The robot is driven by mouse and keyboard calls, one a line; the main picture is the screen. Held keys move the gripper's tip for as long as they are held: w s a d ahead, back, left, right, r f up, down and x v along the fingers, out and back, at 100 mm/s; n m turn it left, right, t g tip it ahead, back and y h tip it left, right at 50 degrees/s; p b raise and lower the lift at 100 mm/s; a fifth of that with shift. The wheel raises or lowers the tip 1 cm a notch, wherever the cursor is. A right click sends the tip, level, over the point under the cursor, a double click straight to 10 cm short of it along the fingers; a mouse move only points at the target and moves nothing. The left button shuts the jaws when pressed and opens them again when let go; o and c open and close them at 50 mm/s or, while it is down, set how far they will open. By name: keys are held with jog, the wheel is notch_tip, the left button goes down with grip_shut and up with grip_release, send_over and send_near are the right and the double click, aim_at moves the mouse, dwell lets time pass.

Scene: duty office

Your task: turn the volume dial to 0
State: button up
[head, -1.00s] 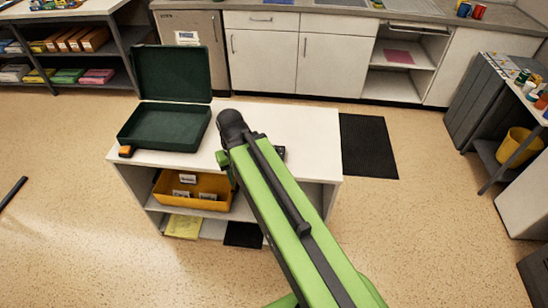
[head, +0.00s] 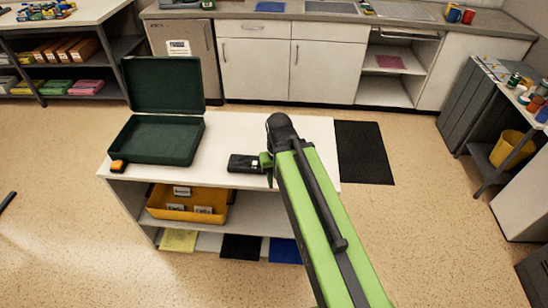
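A small black device (head: 240,164) lies on the white table top, right of the open green case. A small light patch shows at its right end; I cannot make out a volume dial or any setting on it. My green arm comes up from the lower right. My gripper (head: 267,163) is at the device's right end, close to it or touching; I cannot tell which. The arm's dark wrist hides part of the gripper, and the state of its fingers does not show.
The open green case (head: 133,139) and a small orange-and-black item (head: 118,166) sit on the white table (head: 225,126). A yellow bin (head: 160,211) is on the shelf below. A black mat (head: 362,153) lies on the floor at right. The table's back right is clear.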

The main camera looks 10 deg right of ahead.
jog(key=w+r+m+p, duration=0.6)
jog(key=w+r+p, duration=0.7)
jog(key=w, duration=0.2)
jog(key=f+b, duration=1.7)
jog(key=b, duration=0.1)
jog(key=shift+s+d+f, duration=0.2)
jog(key=shift+d+f, duration=0.15)
jog(key=shift+f, duration=0.05)
jog(key=shift+r, duration=0.1)
